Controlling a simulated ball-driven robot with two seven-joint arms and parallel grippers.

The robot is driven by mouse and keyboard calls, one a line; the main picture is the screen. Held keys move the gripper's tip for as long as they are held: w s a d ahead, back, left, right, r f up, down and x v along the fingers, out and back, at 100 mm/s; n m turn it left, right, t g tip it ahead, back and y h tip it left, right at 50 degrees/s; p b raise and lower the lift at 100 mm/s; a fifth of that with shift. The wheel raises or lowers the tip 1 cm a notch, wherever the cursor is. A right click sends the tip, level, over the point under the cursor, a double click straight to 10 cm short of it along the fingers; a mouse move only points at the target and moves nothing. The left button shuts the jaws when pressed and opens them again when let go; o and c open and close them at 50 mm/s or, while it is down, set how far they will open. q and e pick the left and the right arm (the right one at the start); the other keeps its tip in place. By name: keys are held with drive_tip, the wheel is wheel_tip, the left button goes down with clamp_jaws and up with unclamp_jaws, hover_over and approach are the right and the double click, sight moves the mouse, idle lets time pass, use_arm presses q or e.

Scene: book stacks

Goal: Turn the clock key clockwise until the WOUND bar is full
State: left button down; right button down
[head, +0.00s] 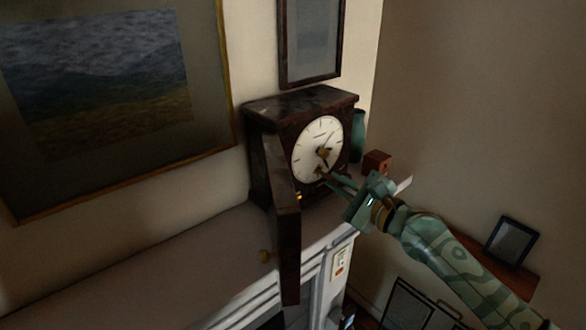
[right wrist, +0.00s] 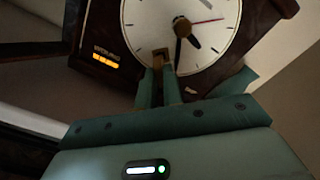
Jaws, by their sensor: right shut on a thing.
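A dark wooden mantel clock (head: 258,165) has a round white dial (head: 308,150); the dial also shows in the right wrist view (right wrist: 145,25). Its dark door (head: 287,235) hangs open at the front. My right gripper (head: 328,178) reaches in from the right to the dial's lower part. In the right wrist view its green fingers (right wrist: 159,82) are shut on the brass-brown key (right wrist: 160,58), below the dial centre. The WOUND bar (right wrist: 106,62) glows amber at lower left, with several lit segments; I cannot tell whether it is full. My left gripper is out of view.
The clock stands on a pale mantel shelf (head: 130,275), mostly bare to the left. A green vase (head: 358,135) and a small reddish box (head: 376,162) stand right of the clock. A picture frame (head: 511,242) stands on a lower surface at right.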

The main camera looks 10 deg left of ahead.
drive_tip(key=shift+m, duration=0.3)
drive_tip(key=shift+a+r+m+p, duration=0.1)
drive_tip(key=shift+m+p, duration=0.65)
drive_tip(key=shift+m, duration=0.15)
drive_tip(key=shift+m+p, duration=0.55)
drive_tip(key=shift+m, duration=0.45)
